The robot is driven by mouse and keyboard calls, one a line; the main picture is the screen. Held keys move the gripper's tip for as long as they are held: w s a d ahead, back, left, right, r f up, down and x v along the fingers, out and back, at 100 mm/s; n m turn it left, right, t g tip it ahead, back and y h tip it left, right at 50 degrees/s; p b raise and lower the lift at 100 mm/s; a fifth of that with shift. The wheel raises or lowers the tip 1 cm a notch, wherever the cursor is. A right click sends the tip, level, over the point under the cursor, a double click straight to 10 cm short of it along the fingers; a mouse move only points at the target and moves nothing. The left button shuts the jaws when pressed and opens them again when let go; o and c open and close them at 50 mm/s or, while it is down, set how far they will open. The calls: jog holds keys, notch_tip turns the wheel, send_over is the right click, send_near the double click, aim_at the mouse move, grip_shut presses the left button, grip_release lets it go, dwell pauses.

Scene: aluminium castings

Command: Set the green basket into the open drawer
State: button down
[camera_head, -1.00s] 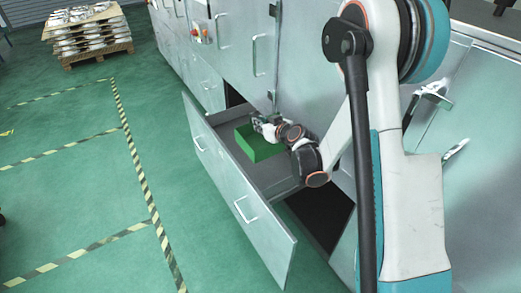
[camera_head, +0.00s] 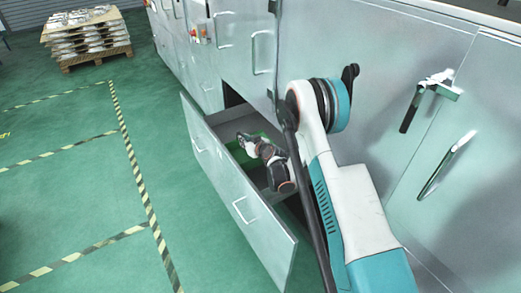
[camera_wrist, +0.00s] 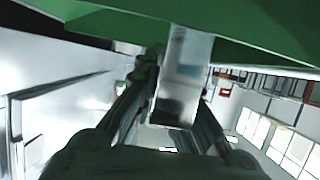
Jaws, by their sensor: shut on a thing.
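The green basket (camera_head: 240,157) is down inside the open drawer (camera_head: 232,196), low between its walls. My arm and wrist cover part of it. My gripper (camera_head: 247,143) is at the basket's upper side, shut on it. Whether the basket touches the drawer floor cannot be told.
The drawer juts from a grey metal cabinet row (camera_head: 232,40) with handles. Cabinet doors stand close to my arm on the right. A pallet of castings (camera_head: 88,35) is far left. The green floor with striped tape left of the drawer is clear.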

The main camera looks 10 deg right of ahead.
jog(key=f, duration=0.2)
jog(key=f+b, duration=0.1)
jog(key=f, duration=0.3)
jog(key=shift+d+b, duration=0.25)
jog(key=shift+b, duration=0.15)
jog(key=d, duration=0.1)
jog(key=w+d, duration=0.1)
jog(key=shift+d+r, duration=0.25)
jog(key=shift+d, duration=0.1)
jog(key=shift+w+d+b, duration=0.2)
jog(key=shift+d+b, duration=0.25)
jog(key=shift+d, duration=0.2)
jog(key=d, duration=0.1)
jog(key=w+d+b, duration=0.1)
jog(key=d, duration=0.1)
jog(key=shift+w+d, duration=0.1)
jog(key=shift+d, duration=0.2)
jog(key=shift+a+f+b, duration=0.25)
jog(key=shift+f+b, duration=0.25)
jog(key=shift+f, duration=0.1)
jog(key=shift+r, duration=0.1)
jog(key=c, duration=1.7)
grip_release()
